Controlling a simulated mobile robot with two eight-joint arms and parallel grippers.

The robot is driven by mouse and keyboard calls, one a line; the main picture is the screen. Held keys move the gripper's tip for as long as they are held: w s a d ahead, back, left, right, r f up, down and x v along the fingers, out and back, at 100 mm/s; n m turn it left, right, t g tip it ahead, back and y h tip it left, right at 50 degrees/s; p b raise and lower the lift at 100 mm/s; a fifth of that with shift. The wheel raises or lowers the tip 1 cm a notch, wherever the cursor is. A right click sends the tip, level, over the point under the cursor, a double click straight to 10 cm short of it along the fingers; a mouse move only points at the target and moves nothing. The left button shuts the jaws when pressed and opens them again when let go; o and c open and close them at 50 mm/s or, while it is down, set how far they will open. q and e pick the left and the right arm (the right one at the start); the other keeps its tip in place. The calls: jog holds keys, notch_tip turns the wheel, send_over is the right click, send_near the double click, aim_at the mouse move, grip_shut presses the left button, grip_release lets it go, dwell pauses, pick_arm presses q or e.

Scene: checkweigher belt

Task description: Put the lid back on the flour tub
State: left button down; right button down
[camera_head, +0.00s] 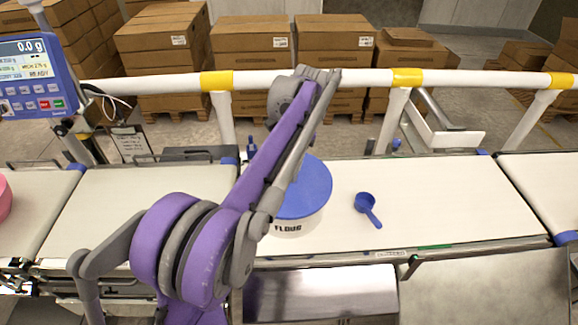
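The white flour tub (297,226), marked FLOUR, stands upright on the middle belt, partly behind my purple and grey arm. Its round blue lid (310,190) lies over the tub's top, with its right part showing. My arm hides the left part, so I cannot tell whether the lid is seated all round. The arm rises from the bottom left across the tub. No gripper fingers of either hand can be made out in this view.
A blue scoop (367,206) lies on the belt (440,195), right of the tub. A white guard rail (350,80) with yellow bands runs behind. A display (35,75) reading 0.0 g stands at left. A pink round object (3,197) is at the left edge.

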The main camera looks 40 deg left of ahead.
dwell(0.3)
pick_arm(q)
grip_release()
dwell(0.4)
jog(key=shift+r+p, duration=2.1)
jog(key=shift+r, duration=1.45)
pick_arm(e)
jog(key=r, duration=0.1)
jog(key=w+r, duration=0.1)
jog(key=r, duration=0.1)
jog(key=w+r, duration=0.1)
jog(key=r, duration=0.1)
jog(key=shift+r, duration=0.25)
pick_arm(q)
jog(key=shift+c, duration=0.3)
grip_shut()
pick_arm(e)
jog(key=shift+s, duration=0.1)
